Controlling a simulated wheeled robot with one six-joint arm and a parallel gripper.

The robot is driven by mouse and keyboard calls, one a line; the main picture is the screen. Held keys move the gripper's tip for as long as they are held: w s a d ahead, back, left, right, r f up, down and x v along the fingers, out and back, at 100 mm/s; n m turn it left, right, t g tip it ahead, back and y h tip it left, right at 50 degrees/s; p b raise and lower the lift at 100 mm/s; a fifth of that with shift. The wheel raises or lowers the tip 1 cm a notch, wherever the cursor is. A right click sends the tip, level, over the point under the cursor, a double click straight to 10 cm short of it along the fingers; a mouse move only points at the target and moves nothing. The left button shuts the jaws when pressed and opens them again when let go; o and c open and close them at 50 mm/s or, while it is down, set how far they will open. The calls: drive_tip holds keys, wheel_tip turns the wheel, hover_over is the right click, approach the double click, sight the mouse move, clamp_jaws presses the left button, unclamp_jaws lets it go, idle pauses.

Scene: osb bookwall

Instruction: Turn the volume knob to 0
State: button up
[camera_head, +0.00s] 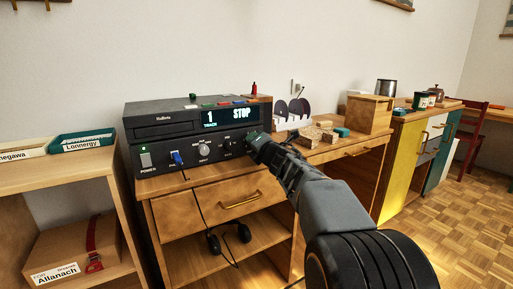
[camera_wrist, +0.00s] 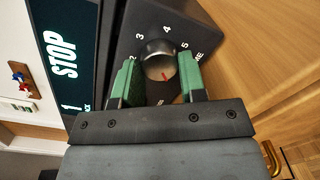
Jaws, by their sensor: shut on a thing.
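The red mark faces the near side, toward the palm, away from those numbers. My gripper (camera_wrist: 159,76) has a green pad on each side of the knob and is shut on it. In the head view my gripper (camera_head: 253,143) is at the right end of the front of the black player (camera_head: 190,155) and hides the knob.
A power switch, a blue-lit jack (camera_head: 177,158) and another knob (camera_head: 204,149) are to the left on the front. Wooden blocks (camera_head: 318,132) and a wooden box (camera_head: 368,114) stand to the right.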

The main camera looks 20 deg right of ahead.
idle(0.5)
drive_tip(key=o, duration=0.9)
drive_tip(key=shift+s, duration=0.1)
drive_tip(key=shift+s+d+r+p, duration=0.15)
drive_tip(key=shift+s+p, duration=0.65)
drive_tip(key=shift+s, duration=2.6)
drive_tip(key=shift+s+d+r+p, duration=0.1)
drive_tip(key=shift+s+p, duration=0.7)
drive_tip(key=shift+s, duration=2.6)
